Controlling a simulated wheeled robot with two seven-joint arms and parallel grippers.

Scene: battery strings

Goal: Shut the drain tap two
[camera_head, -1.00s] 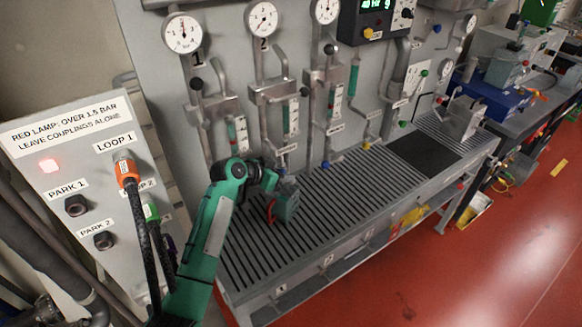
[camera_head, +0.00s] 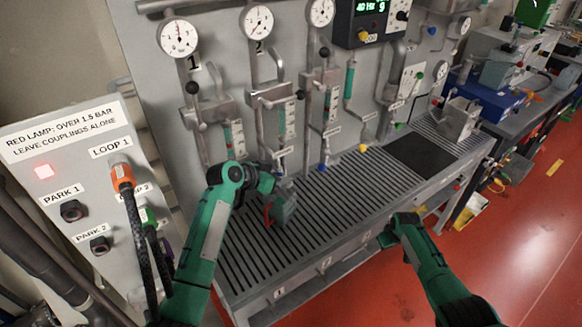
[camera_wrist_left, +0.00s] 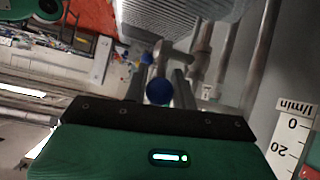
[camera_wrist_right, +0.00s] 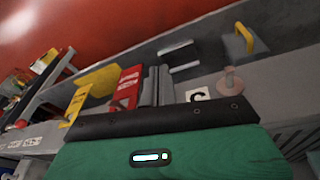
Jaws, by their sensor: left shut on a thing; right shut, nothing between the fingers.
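My left gripper (camera_head: 281,186) is at the second column of the pipe panel, low above the slatted bench. In the left wrist view, it is shut on a round blue knob (camera_wrist_left: 159,93), which shows between the two fingers in front of a metal tap body (camera_wrist_left: 167,54). In the head view, my gripper hides this tap, so I cannot tell how far its handle is turned. My right gripper (camera_head: 386,239) is shut and empty in front of the bench's front edge; its closed fingers also show in the right wrist view (camera_wrist_right: 156,84).
More taps with a blue knob (camera_head: 322,167) and a yellow knob (camera_head: 363,148) stand to the right. At left, a box carries a lit red lamp (camera_head: 44,171) and an orange coupling (camera_head: 122,175) marked Loop 1. The slatted bench (camera_head: 330,205) is largely clear.

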